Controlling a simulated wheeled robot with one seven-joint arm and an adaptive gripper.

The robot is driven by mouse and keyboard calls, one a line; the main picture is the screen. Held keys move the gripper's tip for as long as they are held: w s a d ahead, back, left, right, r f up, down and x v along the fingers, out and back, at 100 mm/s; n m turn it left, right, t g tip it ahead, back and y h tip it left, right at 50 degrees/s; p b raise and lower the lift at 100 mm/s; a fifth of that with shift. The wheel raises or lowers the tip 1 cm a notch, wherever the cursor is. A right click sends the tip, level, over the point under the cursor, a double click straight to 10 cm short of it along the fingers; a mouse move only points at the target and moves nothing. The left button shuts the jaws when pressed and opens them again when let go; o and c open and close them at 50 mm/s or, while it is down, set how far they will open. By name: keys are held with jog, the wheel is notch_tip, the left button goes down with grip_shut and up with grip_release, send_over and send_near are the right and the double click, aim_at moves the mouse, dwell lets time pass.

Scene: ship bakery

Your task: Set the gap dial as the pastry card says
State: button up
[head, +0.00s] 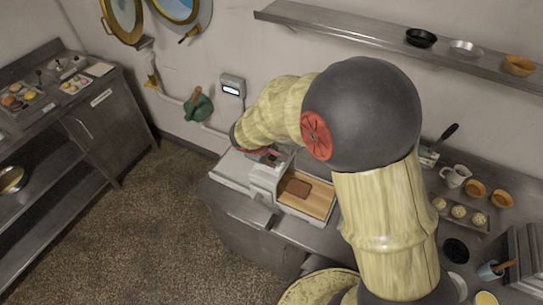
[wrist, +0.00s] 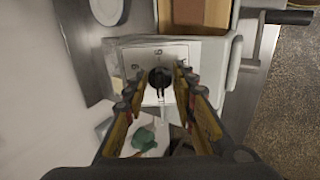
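The black round dial knob (wrist: 160,77) sits on a white dial face (wrist: 142,55) with small dark marks, too small to read surely. My gripper (wrist: 157,84) is over the dial with its fingers apart, one on each side of the knob; a gap shows between knob and fingers. In the head view the grey-white machine (head: 263,177) stands on the counter under my arm, which hides the dial and most of my gripper there.
A brown slab (head: 297,188) lies on the machine's wooden bed (head: 318,204). Trays of pastries (head: 18,97) stand on the left counter. A tray of dough balls (head: 459,212) and a white jug (head: 455,176) are at the right.

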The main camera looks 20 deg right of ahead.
jog(key=shift+c, duration=1.2)
jog(key=c, duration=0.4)
grip_shut()
